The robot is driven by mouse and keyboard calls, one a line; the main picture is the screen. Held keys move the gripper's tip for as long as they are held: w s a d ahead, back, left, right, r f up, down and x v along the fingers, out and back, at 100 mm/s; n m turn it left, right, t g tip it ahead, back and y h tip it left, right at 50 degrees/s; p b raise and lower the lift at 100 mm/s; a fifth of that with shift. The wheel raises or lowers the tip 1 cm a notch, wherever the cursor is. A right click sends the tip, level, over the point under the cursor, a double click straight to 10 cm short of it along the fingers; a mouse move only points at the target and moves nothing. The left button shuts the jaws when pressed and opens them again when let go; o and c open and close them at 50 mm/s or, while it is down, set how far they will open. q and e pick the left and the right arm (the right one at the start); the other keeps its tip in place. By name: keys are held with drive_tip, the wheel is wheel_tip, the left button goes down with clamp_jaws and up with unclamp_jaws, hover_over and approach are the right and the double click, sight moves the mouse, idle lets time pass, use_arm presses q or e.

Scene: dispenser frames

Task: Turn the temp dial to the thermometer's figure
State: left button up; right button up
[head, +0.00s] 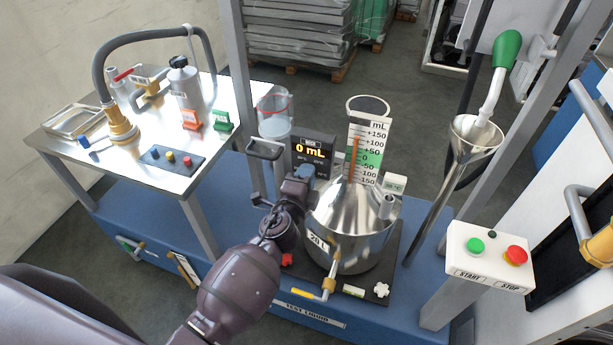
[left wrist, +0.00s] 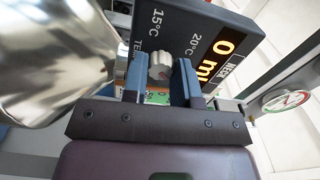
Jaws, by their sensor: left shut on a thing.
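The black display box (head: 313,147) reads "0 mL" in the head view. It also shows in the left wrist view (left wrist: 196,22), with the marks 15°C and 20°C beside a small silver temp dial (left wrist: 160,66). My left gripper (left wrist: 159,72) has its blue fingers on either side of the dial, shut on it. In the head view my left gripper (head: 304,173) hides the dial. A small white readout (head: 395,183), likely the thermometer, sits at the right of the steel vessel (head: 335,225); its figure is too small to read. My right gripper is not in view.
A tall mL scale (head: 368,152) stands on the vessel, right of the display. A clear cylinder (head: 274,118) and a dark handle (head: 266,150) stand to its left. A steel funnel (head: 475,137) and a START/STOP box (head: 490,255) are at the right.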

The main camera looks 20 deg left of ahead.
use_arm(q)
drive_tip(key=shift+f+m+p, duration=0.1)
drive_tip(key=shift+m+p, duration=1.2)
drive_tip(key=shift+m, duration=5.8)
drive_tip(key=o, duration=0.9)
drive_tip(key=s, duration=1)
drive_tip(key=shift+s+a, duration=0.25)
drive_tip(key=shift+s, duration=0.15)
